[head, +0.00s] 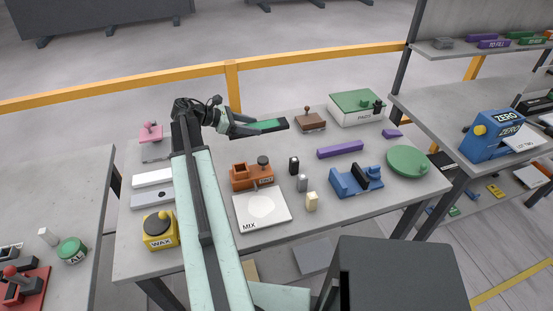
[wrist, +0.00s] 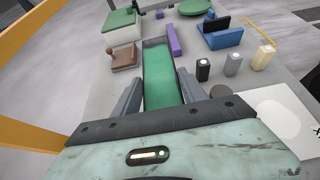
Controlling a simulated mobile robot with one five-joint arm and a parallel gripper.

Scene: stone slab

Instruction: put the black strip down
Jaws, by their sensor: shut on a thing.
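My gripper (head: 245,127) reaches over the far part of the grey slab-topped table and is shut on a long flat strip (head: 270,125). The strip shows a green face with a dark edge and end, not plain black. It points away from my gripper to the right in the head view. In the wrist view the strip (wrist: 160,75) runs forward between the two fingers of my gripper (wrist: 158,92). It looks held above the table; the exact gap cannot be told. Its gripped end is partly hidden.
Near the strip are a brown block with a knob (head: 311,121), a green-lidded box (head: 357,104) and a purple bar (head: 340,149). An orange-brown device (head: 251,177), several small bottles and a blue holder (head: 346,182) stand nearer. A little bare table (head: 290,138) shows between them.

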